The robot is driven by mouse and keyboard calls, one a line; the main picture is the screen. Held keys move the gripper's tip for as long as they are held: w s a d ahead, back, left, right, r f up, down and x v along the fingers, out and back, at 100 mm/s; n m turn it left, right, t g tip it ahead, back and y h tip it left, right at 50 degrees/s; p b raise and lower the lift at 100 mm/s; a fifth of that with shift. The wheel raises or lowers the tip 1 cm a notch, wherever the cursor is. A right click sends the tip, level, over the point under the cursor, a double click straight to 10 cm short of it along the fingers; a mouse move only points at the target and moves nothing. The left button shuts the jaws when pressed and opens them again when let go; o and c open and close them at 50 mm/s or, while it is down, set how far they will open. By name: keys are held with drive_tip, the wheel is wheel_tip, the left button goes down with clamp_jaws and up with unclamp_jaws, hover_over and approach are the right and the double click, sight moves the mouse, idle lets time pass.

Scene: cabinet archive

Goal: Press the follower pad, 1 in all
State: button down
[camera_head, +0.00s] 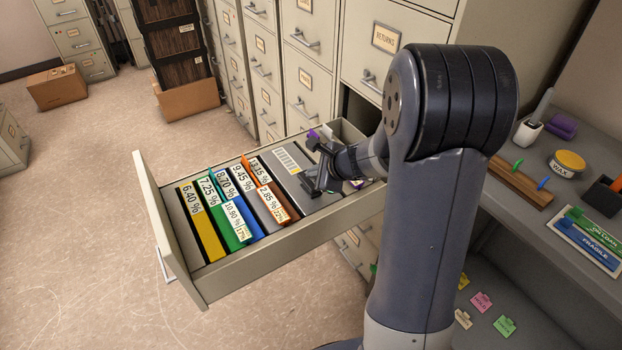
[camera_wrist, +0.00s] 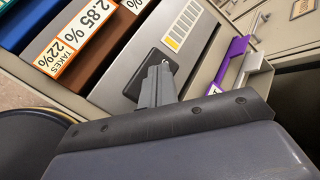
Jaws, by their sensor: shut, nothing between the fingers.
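The open drawer (camera_head: 257,257) holds a grey follower block (camera_head: 323,202) with a pale striped label, behind the row of folders. In the wrist view the follower block (camera_wrist: 205,42) carries a dark square pad (camera_wrist: 147,62), partly covered by my fingers. My gripper (camera_wrist: 164,68) is shut and empty, with its fingertips over the pad. Whether they touch it or hover just above, I cannot tell. In the head view my gripper (camera_head: 312,184) reaches down into the drawer over the follower block, and the pad is hard to tell from it.
Coloured folders with percentage tabs (camera_head: 207,215) fill the drawer's front part. A purple tab (camera_wrist: 236,50) stands behind the follower. Filing cabinets (camera_head: 262,62) line the back. A grey shelf at right holds a wax tin (camera_head: 568,163) and stamps.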

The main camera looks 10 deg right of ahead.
sight(314, 181)
drive_tip(key=shift+f+b, duration=0.65)
idle(0.4)
drive_tip(key=shift+r, duration=0.1)
drive_tip(key=shift+r+p, duration=1.05)
drive_tip(key=shift+r, duration=0.05)
wheel_tip(314, 181, up, 5)
drive_tip(key=p, duration=0.4)
drive_tip(key=shift+r, duration=0.1)
idle(0.7)
